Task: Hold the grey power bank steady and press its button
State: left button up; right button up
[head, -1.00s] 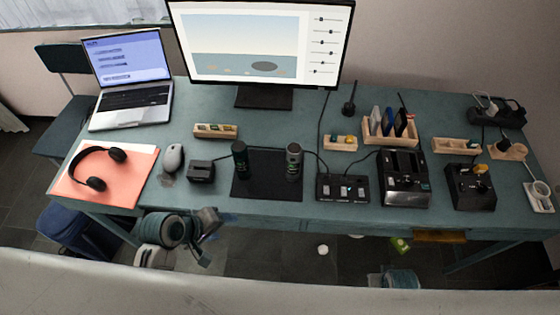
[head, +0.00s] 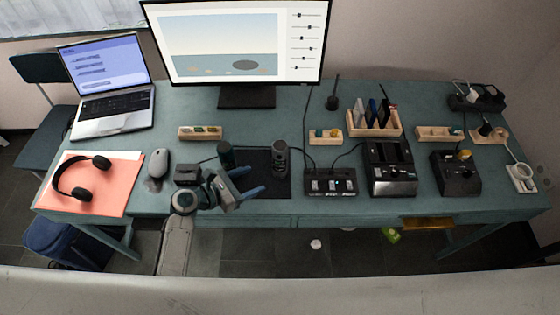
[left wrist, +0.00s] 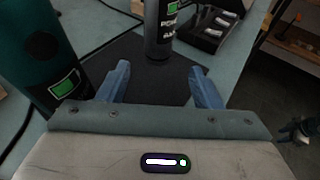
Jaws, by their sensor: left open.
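The grey power bank (head: 281,157) is an upright cylinder on the dark mat, with a lit green battery mark in the left wrist view (left wrist: 160,30). Its button cannot be made out. A similar dark green cylinder (head: 225,155) stands to its left, and shows large at the left of the wrist view (left wrist: 42,60). My left gripper (head: 247,182) is open and empty at the mat's front, left of the grey power bank. In the left wrist view its blue fingers (left wrist: 159,70) point towards the grey power bank, which is beyond the tips.
The dark mat (head: 268,188) is bare at front right. A small black box (head: 187,174) is left of it, and a black switch panel (head: 330,182) is right of it. The monitor (head: 240,45) stands behind.

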aim_at(274, 170)
pick_arm(q)
jog(key=shift+w+d+f, duration=0.1)
jog(key=shift+w+d, duration=0.15)
jog(key=shift+w, duration=0.05)
jog(key=b+x, duration=0.4)
jog(key=x, duration=0.2)
jog(key=shift+a, duration=0.1)
jog(key=shift+p+x, duration=0.45)
jog(key=shift+x, duration=1.35)
pick_arm(e)
jog(key=shift+s+f, duration=0.15)
jog(key=shift+f, duration=0.7)
jog(key=shift+s+f, duration=0.1)
jog(key=shift+f, duration=0.7)
pick_arm(q)
jog(key=shift+c, duration=0.5)
jog(key=c, duration=0.6)
pick_arm(e)
grip_shut()
